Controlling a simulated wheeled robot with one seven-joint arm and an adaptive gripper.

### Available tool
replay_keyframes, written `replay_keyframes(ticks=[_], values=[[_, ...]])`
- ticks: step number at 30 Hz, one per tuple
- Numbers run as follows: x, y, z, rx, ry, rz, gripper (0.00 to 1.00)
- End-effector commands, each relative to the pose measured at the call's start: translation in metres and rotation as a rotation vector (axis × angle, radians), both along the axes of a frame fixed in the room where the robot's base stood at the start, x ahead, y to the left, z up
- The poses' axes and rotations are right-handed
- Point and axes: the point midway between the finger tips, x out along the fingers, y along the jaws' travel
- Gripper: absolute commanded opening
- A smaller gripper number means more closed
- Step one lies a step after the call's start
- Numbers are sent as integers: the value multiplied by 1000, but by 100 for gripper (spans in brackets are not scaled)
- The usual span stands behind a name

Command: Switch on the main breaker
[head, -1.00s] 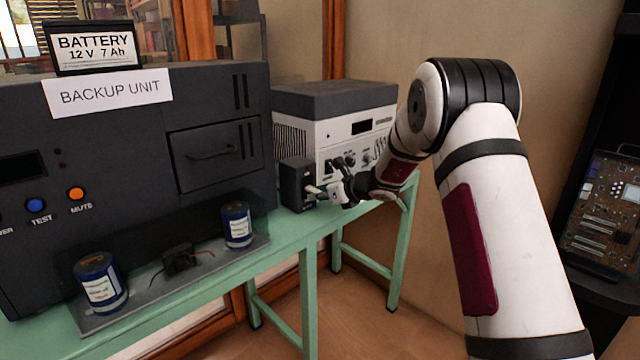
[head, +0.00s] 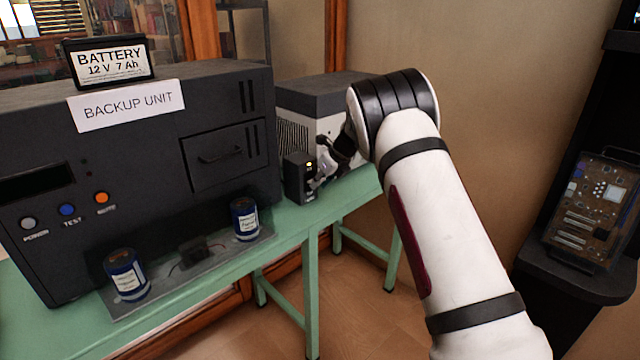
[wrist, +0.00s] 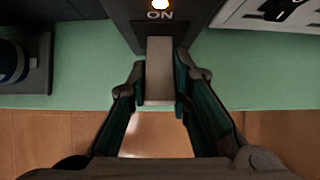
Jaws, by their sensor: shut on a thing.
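The main breaker is a small dark box (head: 294,180) on the green table, right of the backup unit. A small yellow light on it is lit. In the wrist view the breaker's front (wrist: 125,12) shows a bright light above the word ON. Its grey-brown lever (wrist: 158,70) sticks out just below that word. My gripper (wrist: 159,82) has a finger on each side of the lever and is shut on it. In the head view my gripper (head: 318,181) is at the breaker's right side, partly hidden by my arm.
The large dark backup unit (head: 130,165) stands left, with a battery (head: 108,62) on top. A grey-white instrument (head: 320,95) stands behind the breaker. A circuit board (head: 592,215) stands far right.

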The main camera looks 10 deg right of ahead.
Motion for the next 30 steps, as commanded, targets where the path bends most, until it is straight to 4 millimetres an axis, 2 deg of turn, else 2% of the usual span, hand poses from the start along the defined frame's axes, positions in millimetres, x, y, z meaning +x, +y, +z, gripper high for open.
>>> replay_keyframes(ticks=[10, 24, 25, 27, 30], values=[[2, 1, 4, -40, 71, 2, 0], [2, 2, 5, -43, 77, 1, 0], [2, 2, 5, -43, 77, 1, 26], [2, 2, 5, -43, 77, 1, 40], [2, 1, 5, -43, 78, 1, 40]])
